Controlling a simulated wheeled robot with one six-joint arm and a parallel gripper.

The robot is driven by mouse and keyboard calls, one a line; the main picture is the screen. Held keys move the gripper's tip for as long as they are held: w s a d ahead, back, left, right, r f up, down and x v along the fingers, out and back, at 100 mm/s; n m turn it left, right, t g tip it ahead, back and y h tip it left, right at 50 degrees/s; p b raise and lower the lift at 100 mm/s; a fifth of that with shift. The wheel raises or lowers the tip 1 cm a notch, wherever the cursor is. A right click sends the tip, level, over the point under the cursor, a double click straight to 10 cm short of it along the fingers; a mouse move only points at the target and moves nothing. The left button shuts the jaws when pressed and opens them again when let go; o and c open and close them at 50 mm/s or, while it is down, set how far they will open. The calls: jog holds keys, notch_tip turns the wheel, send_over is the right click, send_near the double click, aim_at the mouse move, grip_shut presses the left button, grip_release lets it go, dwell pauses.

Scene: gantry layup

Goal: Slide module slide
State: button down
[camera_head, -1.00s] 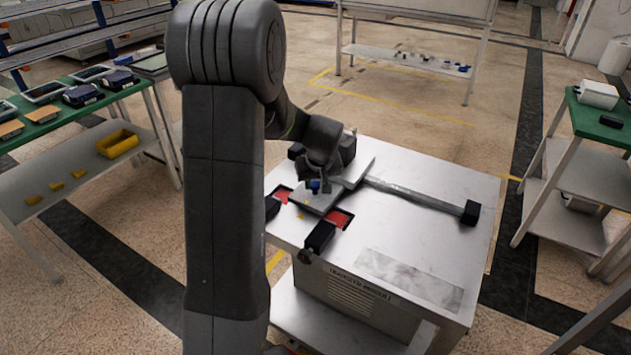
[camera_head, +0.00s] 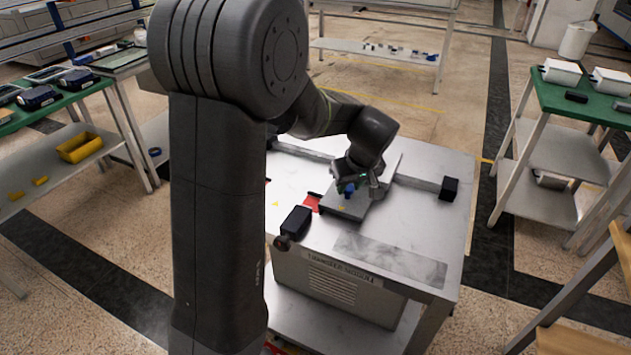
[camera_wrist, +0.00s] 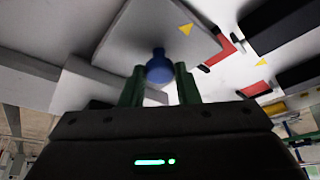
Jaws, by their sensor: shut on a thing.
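The slide module is a grey plate (camera_head: 345,208) on a rail (camera_head: 416,183) across the top of a metal bench labelled "Transfer Module" (camera_head: 330,262). A blue knob (camera_wrist: 159,67) stands on the plate. My gripper (camera_head: 355,186) is shut on the knob, with green fingers on either side of it in the wrist view. The plate also shows in the wrist view (camera_wrist: 150,35), with a yellow triangle near its edge. A red pad (camera_head: 311,203) shows left of the plate. The rail's left part is partly hidden behind my arm.
A black end block (camera_head: 450,189) sits at the rail's right end, with bare rail before it. A black block (camera_head: 296,221) stands at the bench's front left. Green-topped tables stand left (camera_head: 92,85) and right (camera_head: 600,115).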

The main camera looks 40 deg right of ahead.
jog(key=s+d, duration=0.2)
jog(key=s, duration=0.2)
jog(key=s+d+b, duration=0.1)
jog(key=s+d, duration=0.1)
jog(key=s, duration=0.1)
jog(key=s+d, duration=0.2)
jog(key=s, duration=0.2)
jog(key=shift+s, duration=0.35)
jog(key=shift+d, duration=0.1)
jog(key=c, duration=1.1)
grip_release()
jog(key=shift+s, duration=0.15)
jog(key=shift+r, duration=0.15)
jog(key=v, duration=1.3)
jog(key=shift+r+p, duration=0.25)
jog(key=shift+p, duration=0.15)
jog(key=shift+f, duration=0.1)
jog(key=b+x, duration=0.1)
jog(key=x, duration=1.2)
jog(key=shift+w+f, duration=0.2)
jog(key=shift+f, duration=0.1)
